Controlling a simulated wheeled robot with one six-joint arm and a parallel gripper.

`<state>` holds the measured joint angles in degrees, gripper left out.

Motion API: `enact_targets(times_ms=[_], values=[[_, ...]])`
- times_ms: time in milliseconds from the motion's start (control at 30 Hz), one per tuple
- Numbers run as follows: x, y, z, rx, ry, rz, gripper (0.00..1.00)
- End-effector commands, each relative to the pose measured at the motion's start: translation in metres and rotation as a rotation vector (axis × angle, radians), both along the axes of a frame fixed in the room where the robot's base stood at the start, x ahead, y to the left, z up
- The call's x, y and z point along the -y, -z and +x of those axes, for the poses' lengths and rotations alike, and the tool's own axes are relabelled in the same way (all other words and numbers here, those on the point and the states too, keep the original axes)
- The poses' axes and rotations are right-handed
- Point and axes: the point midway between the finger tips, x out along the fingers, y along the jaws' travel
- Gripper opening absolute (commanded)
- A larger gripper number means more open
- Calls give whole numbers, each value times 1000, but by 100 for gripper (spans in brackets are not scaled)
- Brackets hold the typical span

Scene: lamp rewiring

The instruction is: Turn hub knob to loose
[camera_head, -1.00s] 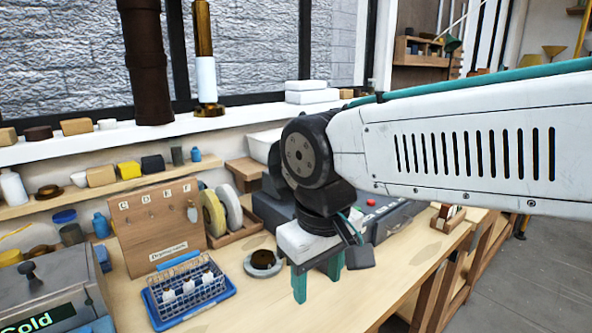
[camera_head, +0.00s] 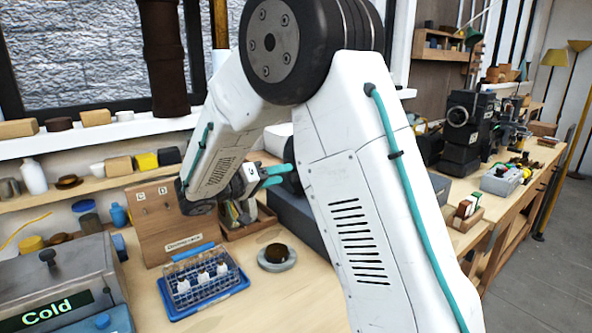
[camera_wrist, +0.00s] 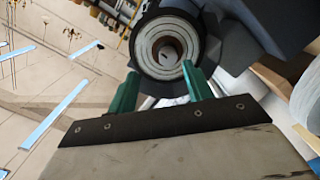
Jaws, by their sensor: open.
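In the wrist view, a round hub (camera_wrist: 165,48) with a dark outer ring, pale inner rings and a brown centre faces my gripper (camera_wrist: 158,78). It looks like the hub knob, though I read no marking on it. The two green fingers are open with nothing between them; their tips reach the hub's lower edge, and I cannot tell whether they touch it. In the head view, my gripper (camera_head: 282,175) points right towards a dark grey machine (camera_head: 289,212). My arm hides much of this machine and the hub's face.
A blue tray (camera_head: 176,310) with a wire basket of white vials stands on the bench front. A dark round piece on a grey disc (camera_head: 276,263), a wooden board (camera_head: 160,222) and a grey "Cold" box (camera_head: 60,275) are nearby.

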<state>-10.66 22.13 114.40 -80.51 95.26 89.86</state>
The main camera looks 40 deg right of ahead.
Motion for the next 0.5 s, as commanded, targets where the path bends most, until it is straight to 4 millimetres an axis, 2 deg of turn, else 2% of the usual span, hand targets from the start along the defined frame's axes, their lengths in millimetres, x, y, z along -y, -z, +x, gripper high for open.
enact_targets(times_ms=[33,167,500], values=[[-3,3,7,16,-14,-21,51],[0,5,15,43,-30,-47,51],[51,5,16,42,-28,-47,51]])
